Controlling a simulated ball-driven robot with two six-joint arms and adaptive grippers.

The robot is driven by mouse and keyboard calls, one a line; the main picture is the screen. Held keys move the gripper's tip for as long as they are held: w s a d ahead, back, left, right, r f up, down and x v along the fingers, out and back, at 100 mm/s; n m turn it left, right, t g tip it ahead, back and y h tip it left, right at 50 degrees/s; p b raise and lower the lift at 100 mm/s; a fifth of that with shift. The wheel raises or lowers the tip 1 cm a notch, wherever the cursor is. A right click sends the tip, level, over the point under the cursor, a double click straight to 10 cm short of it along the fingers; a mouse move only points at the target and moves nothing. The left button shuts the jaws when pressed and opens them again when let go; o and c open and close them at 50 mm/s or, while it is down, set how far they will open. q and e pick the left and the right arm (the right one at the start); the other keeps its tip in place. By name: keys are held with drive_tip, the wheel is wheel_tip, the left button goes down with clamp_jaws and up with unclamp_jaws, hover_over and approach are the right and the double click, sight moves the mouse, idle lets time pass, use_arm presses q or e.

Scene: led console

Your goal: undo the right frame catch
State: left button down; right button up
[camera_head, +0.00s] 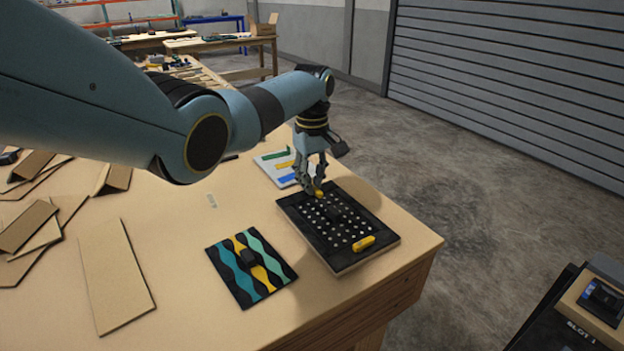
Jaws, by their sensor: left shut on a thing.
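A dark frame (338,262) with rows of small white dots lies near the right front corner of the wooden table. One yellow catch (363,243) sits at its near right edge, with no gripper on it. A second yellow catch (319,194) shows at the frame's far left edge. My left gripper (319,187) points down there with its fingertips shut on this second catch, partly hiding it. A small black piece stands in the frame's middle. My right gripper is not in view.
A panel with teal and yellow wavy stripes (222,264) lies left of the frame. A pale board with coloured strips (275,169) lies behind it. A dark unit marked slot 1 (560,318) stands at lower right, beyond open floor.

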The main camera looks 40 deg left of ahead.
use_arm(q)
drive_tip(key=shift+m, duration=0.3)
drive_tip(key=shift+r+m+p, duration=0.1)
drive_tip(key=shift+m+p, duration=0.2)
drive_tip(key=shift+m, duration=0.2)
drive_tip(key=shift+w+m+p, duration=0.15)
drive_tip(key=shift+m+p, duration=0.3)
drive_tip(key=shift+m, duration=0.75)
drive_tip(key=m+p, duration=0.1)
drive_tip(key=m, duration=0.3)
drive_tip(key=shift+w+d+m, duration=0.1)
drive_tip(key=shift+d+m, duration=0.05)
drive_tip(key=shift+m, duration=0.15)
drive_tip(key=m, duration=0.5)
drive_tip(key=shift+d+p, duration=0.15)
drive_tip(key=shift+p, duration=0.2)
drive_tip(key=shift+d+m, duration=0.15)
drive_tip(key=shift+m, duration=2.05)
